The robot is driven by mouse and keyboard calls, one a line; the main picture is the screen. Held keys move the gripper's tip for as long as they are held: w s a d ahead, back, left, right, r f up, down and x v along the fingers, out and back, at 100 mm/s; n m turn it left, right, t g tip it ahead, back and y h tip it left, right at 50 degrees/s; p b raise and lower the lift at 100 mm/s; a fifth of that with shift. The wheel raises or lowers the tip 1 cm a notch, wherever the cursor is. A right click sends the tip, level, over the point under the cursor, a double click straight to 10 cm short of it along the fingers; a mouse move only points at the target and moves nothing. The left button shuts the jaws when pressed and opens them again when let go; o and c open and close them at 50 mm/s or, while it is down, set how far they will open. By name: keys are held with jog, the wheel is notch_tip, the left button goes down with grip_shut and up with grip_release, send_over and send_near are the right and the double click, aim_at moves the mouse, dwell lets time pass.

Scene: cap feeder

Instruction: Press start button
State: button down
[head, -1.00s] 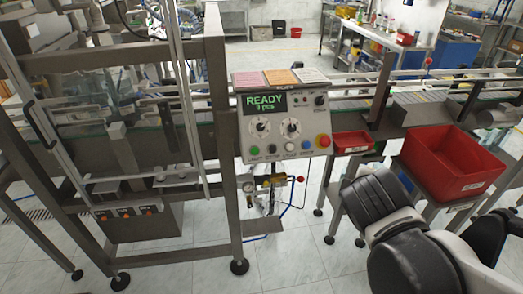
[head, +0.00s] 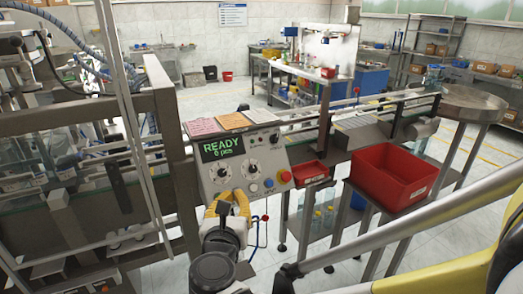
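The control panel (head: 251,161) is a light grey sloped box with a green-lit screen (head: 222,147) reading READY and a pcs count. Along its lower edge I see a white button (head: 253,188), a blue button (head: 268,183) and a red knob (head: 286,176). The green button at the lower left is hidden behind my gripper. My gripper (head: 232,201), yellow with dark parts, is at the panel's lower left, in front of the button row. I cannot tell whether it touches the panel, or whether its fingers are open or shut.
A small red bin (head: 310,173) stands right of the panel, and a larger red bin (head: 390,177) is further right. A metal machine frame (head: 172,150) rises close on the left. The conveyor (head: 363,124) runs behind the bins. My yellow arm link crosses the lower right.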

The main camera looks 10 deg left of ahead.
aim_at(228, 187)
jog(key=w+a+f+b, duration=0.3)
jog(key=w+f+b, duration=0.1)
jog(key=w+f, duration=0.1)
jog(key=shift+w+a, duration=0.35)
jog(key=shift+w, duration=0.2)
jog(key=shift+w+a+f+b, duration=0.1)
jog(key=shift+f+b, duration=0.05)
jog(key=shift+b, duration=0.15)
dwell(1.1)
jog(key=shift+w+a+f, duration=0.1)
jog(key=shift+w+f, duration=0.05)
jog(key=shift+w, duration=0.05)
